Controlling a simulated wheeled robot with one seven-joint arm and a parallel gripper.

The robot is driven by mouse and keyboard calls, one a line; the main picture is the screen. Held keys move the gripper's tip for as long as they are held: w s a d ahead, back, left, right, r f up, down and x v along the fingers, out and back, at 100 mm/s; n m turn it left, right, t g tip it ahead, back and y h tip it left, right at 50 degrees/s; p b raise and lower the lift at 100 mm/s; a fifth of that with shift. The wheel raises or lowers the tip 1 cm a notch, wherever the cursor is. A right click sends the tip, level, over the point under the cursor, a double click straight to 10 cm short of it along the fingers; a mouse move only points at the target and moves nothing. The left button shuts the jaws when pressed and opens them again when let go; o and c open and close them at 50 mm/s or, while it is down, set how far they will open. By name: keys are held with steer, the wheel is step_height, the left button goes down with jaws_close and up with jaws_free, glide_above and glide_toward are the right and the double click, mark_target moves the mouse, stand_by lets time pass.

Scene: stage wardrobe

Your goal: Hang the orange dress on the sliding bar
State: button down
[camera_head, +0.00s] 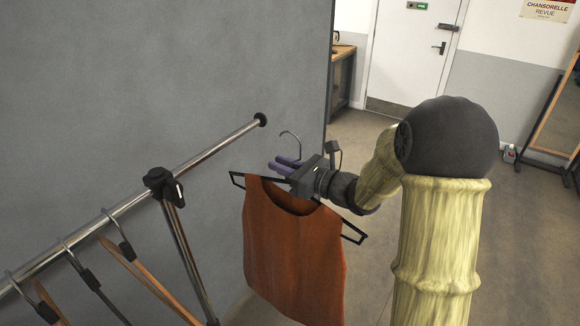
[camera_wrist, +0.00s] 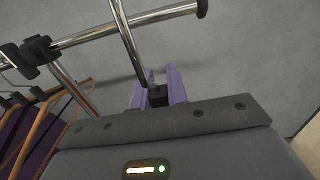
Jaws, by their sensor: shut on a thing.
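The orange dress (camera_head: 293,256) hangs on a dark hanger (camera_head: 353,233) with a metal hook (camera_head: 297,138). My gripper (camera_head: 286,163) is shut on the hanger near the base of the hook. In the wrist view its purple fingers (camera_wrist: 158,88) close on the dark neck of the hanger, and the hook's metal stem (camera_wrist: 128,45) rises from between them. The chrome bar (camera_head: 215,150) has a black end cap (camera_head: 261,120). The hook is to the right of the bar's capped end in the head view and appears apart from it. The dress is out of the wrist view.
Several hangers (camera_head: 68,243) hang on the bar at the left, beyond a black clamp (camera_head: 164,184) on a chrome post (camera_head: 186,245). A grey partition (camera_head: 150,75) stands behind the bar. Open floor lies toward the white door (camera_head: 411,50). A mirror (camera_head: 557,115) stands at the right.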

steer(key=shift+p+x, duration=1)
steer(key=shift+x, duration=2.7)
steer(key=shift+s+r, duration=0.1)
steer(key=shift+r+b, duration=0.2)
steer(key=shift+b, duration=0.2)
steer(key=shift+b+x, duration=0.95)
steer(key=shift+x, duration=2.65)
steer(key=shift+b, duration=0.45)
steer(key=shift+f+b, duration=1.75)
steer(key=shift+b, duration=0.4)
